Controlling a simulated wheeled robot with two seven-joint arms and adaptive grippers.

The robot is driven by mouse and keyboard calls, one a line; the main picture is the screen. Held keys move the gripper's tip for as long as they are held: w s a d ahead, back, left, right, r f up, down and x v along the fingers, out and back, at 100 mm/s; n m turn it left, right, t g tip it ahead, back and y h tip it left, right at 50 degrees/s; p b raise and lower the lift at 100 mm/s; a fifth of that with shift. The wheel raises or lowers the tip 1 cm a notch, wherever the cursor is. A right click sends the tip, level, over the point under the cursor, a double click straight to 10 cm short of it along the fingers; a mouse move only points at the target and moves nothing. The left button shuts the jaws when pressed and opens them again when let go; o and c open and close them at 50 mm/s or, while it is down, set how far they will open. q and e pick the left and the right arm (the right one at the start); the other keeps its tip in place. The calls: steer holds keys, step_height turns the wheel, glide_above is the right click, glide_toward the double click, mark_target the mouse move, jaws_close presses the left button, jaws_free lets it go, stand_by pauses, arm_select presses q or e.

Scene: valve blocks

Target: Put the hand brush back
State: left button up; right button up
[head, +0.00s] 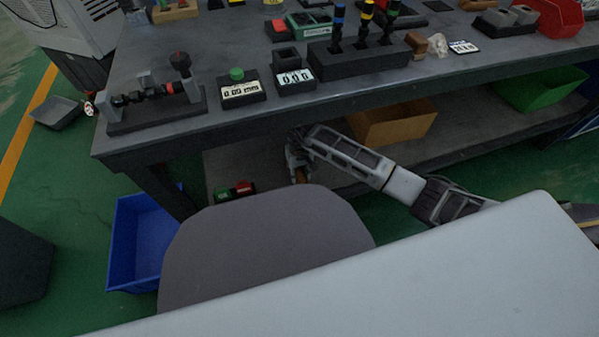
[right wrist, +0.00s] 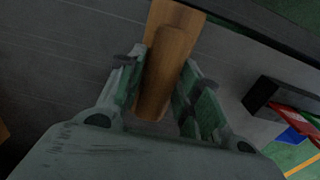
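The hand brush has a brown wooden handle (right wrist: 165,80) that runs up the middle of the right wrist view to a wider wooden part at the top. Its bristles are hidden. My right gripper (right wrist: 167,57) has one finger on each side of the handle, very close to it. I cannot tell whether the fingers press on it. In the head view my right gripper (head: 298,160) is low in front of the workbench, by the lower shelf, with a small brown bit of the brush (head: 300,176) showing below it. My left gripper is not in view.
The workbench top (head: 230,52) holds gauges, a valve stand and a tool block (head: 358,57). On the lower shelf (head: 460,140) are an orange bin (head: 395,125) and a red-green switch box (head: 234,191). A green bin (head: 540,88) is right, a blue bin (head: 140,240) left on the floor.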

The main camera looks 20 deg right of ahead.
mark_target(300, 172)
steer(key=shift+o, duration=1.1)
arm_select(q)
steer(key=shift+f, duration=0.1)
arm_select(e)
steer(key=shift+r, duration=0.2)
steer(key=shift+r+p, duration=1.35)
steer(key=shift+r, duration=1.4)
steer(key=shift+r+p, duration=0.3)
steer(key=shift+r, duration=0.5)
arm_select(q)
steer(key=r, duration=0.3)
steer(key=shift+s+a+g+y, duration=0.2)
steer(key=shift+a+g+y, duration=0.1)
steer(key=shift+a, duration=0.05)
arm_select(e)
steer(key=shift+r, duration=0.1)
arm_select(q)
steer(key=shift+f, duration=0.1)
